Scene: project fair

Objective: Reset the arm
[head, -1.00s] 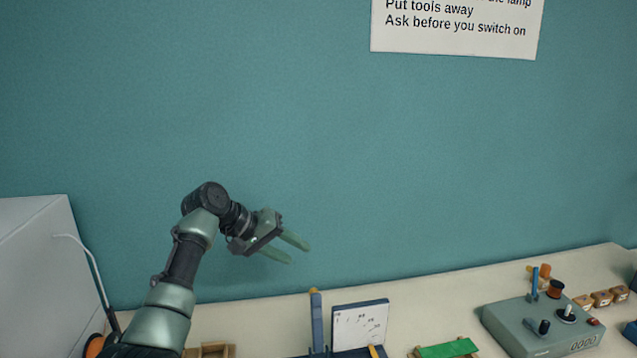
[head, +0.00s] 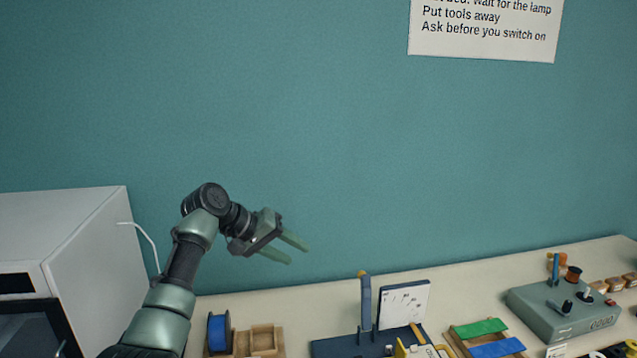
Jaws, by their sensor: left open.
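My left gripper (head: 291,249) is in the middle of the head view, at the end of my left arm (head: 183,262), which rises from the lower left. Its two green fingers are spread apart with nothing between them. They point right and slightly down, in front of the teal wall and above the bench in the picture. My right gripper is not in view.
The bench (head: 262,303) runs along the bottom. A white cabinet-like box (head: 95,240) stands left. A blue spool (head: 219,333), wooden tray (head: 262,341), white panel (head: 404,306), green block (head: 481,328) and grey control box (head: 560,318) stand on it. A sign (head: 485,28) hangs above.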

